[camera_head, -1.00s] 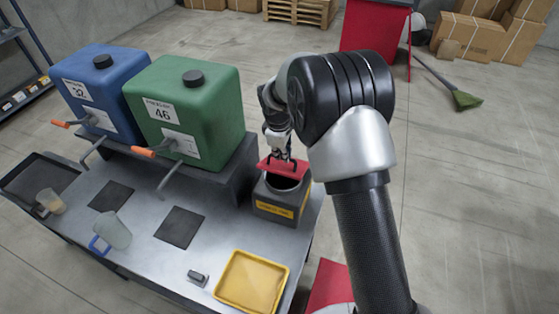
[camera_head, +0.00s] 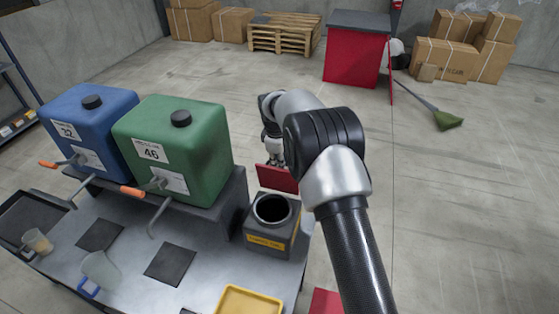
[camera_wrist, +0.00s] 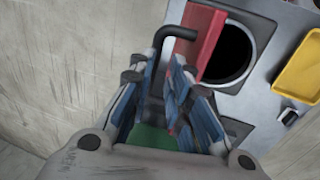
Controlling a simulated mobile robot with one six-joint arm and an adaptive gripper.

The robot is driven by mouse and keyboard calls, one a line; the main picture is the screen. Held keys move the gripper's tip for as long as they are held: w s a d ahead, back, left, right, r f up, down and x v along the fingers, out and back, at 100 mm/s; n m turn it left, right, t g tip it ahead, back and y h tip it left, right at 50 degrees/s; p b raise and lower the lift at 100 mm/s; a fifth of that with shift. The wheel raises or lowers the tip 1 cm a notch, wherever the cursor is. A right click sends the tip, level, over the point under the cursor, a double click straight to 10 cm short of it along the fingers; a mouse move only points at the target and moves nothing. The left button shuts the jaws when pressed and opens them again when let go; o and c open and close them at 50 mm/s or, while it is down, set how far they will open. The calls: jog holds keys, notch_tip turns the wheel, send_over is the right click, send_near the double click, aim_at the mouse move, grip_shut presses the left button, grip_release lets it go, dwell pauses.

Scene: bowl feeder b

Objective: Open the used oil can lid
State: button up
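The used oil can (camera_head: 285,236) is a dark grey box with a yellow label on the table's right end. Its round black opening is uncovered in the head view and shows in the wrist view (camera_wrist: 228,55). The red lid (camera_head: 277,179) stands tilted up at the can's far side; it also shows in the wrist view (camera_wrist: 211,42). A black bent handle (camera_wrist: 174,33) sticks out from the lid. My gripper (camera_wrist: 166,62) is beyond the lid, its fingertips apart with a visible gap, right at the handle. The arm partly hides the gripper in the head view.
Blue (camera_head: 88,125) and green (camera_head: 185,150) tanks with orange-handled taps stand on a raised shelf left of the can. A yellow tray (camera_head: 247,302) lies in front. Clear jugs and dark pads occupy the table's left.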

jog(key=shift+o, duration=1)
jog(key=shift+s+f, duration=0.5)
jog(key=shift+f, duration=0.4)
jog(key=shift+w, duration=0.3)
jog(key=shift+r, duration=0.15)
jog(key=v, duration=1.2)
jog(key=shift+w+a, duration=0.1)
